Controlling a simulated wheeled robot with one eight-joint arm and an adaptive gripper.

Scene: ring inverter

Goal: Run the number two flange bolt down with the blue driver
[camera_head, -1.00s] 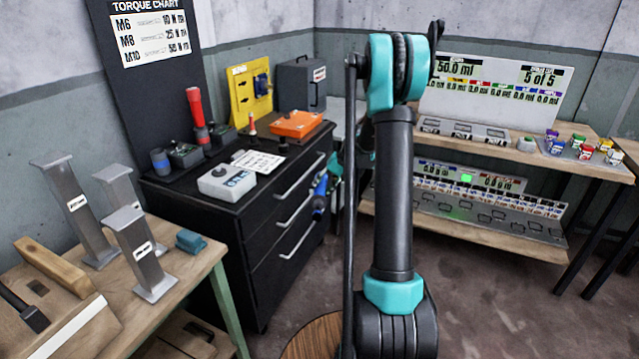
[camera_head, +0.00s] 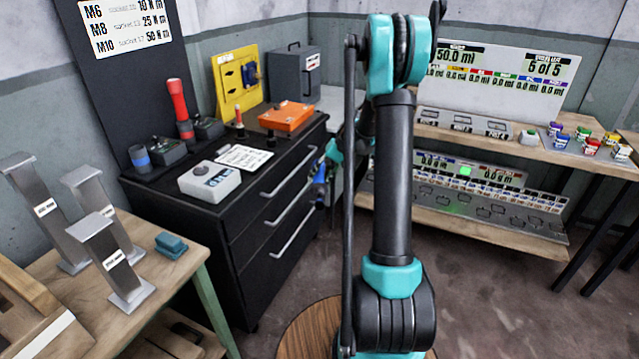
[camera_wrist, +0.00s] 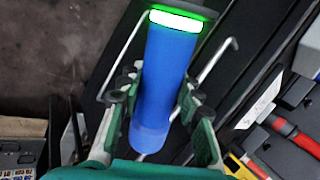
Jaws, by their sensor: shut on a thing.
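The blue driver (camera_wrist: 165,85) fills the middle of the wrist view, with a lit white and green ring at its upper end. My gripper (camera_wrist: 155,98) is shut on it, one green finger pad on each side of the blue barrel. The driver's working tip is not visible. I cannot make out the flange or its number two bolt in either view.
The black drawer cabinet (camera_head: 245,262) carries a grey box (camera_head: 209,181), an orange case (camera_head: 286,116) and a red-handled tool (camera_head: 178,100). A wooden bench (camera_head: 150,262) with grey metal posts stands at left. Shelves (camera_head: 480,222) stand at right.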

